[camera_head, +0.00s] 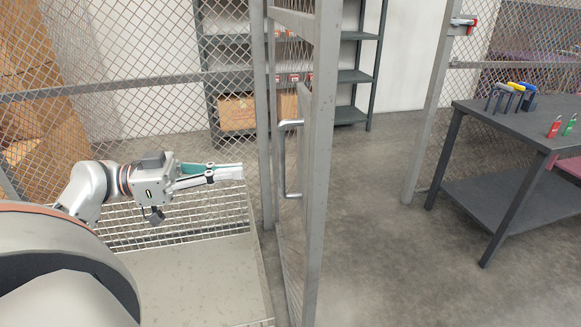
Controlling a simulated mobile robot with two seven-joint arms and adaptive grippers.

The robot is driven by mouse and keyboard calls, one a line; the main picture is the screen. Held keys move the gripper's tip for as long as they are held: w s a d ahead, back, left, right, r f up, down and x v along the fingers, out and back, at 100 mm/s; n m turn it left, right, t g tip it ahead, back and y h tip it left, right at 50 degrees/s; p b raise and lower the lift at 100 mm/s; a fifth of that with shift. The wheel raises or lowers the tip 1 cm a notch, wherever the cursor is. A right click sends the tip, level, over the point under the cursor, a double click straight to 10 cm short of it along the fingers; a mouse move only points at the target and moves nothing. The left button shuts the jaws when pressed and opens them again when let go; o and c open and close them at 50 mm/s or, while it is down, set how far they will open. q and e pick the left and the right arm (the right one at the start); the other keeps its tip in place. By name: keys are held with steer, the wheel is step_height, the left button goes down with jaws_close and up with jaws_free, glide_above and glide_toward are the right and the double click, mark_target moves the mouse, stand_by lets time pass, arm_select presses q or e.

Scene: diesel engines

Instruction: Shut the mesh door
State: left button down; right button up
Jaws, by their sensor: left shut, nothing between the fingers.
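The mesh door (317,165) stands open, seen nearly edge-on in the middle of the head view, swung toward me from the fence post behind it. Its silver D-shaped handle (288,160) is on the left face. My left gripper (240,172) is shut and empty, pointing right, to the left of the handle and apart from it. My right gripper is not in view.
A mesh fence (140,110) runs behind my left arm. Shelves (355,77) stand beyond the opening. The floor between door and bench is clear.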

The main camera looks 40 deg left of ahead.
arm_select(q)
steer(key=p, duration=0.2)
glide_toward(306, 166)
steer(key=x, duration=0.5)
steer(key=shift+d+r, duration=0.3)
steer(key=shift+w+d+f, duration=0.15)
steer(key=shift+w+d, duration=0.35)
steer(key=shift+d, duration=0.05)
